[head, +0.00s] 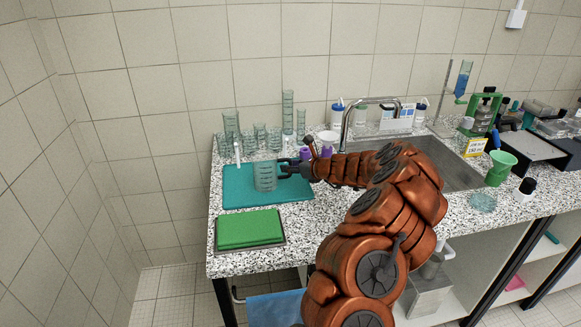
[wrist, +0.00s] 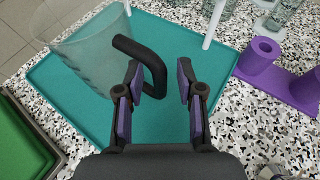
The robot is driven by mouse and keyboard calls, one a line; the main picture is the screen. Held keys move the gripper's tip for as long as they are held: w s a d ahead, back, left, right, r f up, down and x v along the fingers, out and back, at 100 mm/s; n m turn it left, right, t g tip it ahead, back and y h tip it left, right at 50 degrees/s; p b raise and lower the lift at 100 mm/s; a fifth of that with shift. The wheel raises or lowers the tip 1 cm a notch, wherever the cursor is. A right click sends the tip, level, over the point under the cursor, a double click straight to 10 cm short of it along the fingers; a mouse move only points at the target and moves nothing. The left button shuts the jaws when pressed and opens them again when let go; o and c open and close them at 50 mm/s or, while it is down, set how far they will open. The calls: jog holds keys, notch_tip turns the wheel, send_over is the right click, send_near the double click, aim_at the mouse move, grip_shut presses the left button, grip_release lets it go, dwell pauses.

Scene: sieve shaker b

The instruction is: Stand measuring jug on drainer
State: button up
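The measuring jug (head: 265,177) is clear glass with dark markings and stands upright on the teal drainer mat (head: 240,200). In the wrist view the jug (wrist: 92,55) is at upper left, and its black handle (wrist: 140,55) curves toward my gripper. My gripper (wrist: 158,72) is open. The lower end of the handle lies between its fingers, nearer the left one, and I see space toward the right finger. In the head view my gripper (head: 292,168) is just right of the jug. The drainer (wrist: 150,130) also spreads beneath the fingers in the wrist view.
Several glass vessels (head: 260,133) stand behind the drainer, with a white upright post (head: 237,152) near its back edge. A purple holder (wrist: 262,55) is to the right. A green pad in a dark tray (head: 249,228) lies in front. The sink (head: 455,170) is farther right.

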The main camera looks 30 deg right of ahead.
jog(key=shift+r, duration=0.1)
jog(key=shift+r, duration=0.1)
jog(key=b+v, duration=0.2)
jog(key=v, duration=1)
jog(key=a+r+n+g+y, duration=0.25)
jog(key=a+n, duration=0.25)
jog(key=a, duration=0.4)
jog(key=a+r+n+g+y, duration=0.1)
jog(key=a+r+n+y, duration=0.2)
jog(key=a, duration=0.7)
jog(key=s+a+n+g, duration=0.2)
jog(key=s+a+n, duration=0.25)
jog(key=a, duration=0.25)
jog(key=s+a+n+g, duration=0.2)
jog(key=s+a+n, duration=0.1)
jog(key=a+n, duration=0.3)
jog(key=s+a+f+n+g+h, duration=0.25)
jog(key=s+a+n+g, duration=0.4)
jog(key=s, duration=0.85)
jog(key=s+d+f+n+h, duration=0.1)
jog(key=s+d+n+h, duration=0.1)
jog(key=s, duration=0.6)
jog(key=s+d+f+n+g+h, duration=0.1)
jog(key=s+d+f+n+h, duration=0.1)
jog(key=s+n, duration=0.4)
jog(key=s+h, duration=0.1)
jog(key=s, duration=0.1)
jog(key=shift+s+d+f+n+h, duration=0.2)
jog(key=shift+s+n+h, duration=0.1)
jog(key=shift+s+h, duration=0.1)
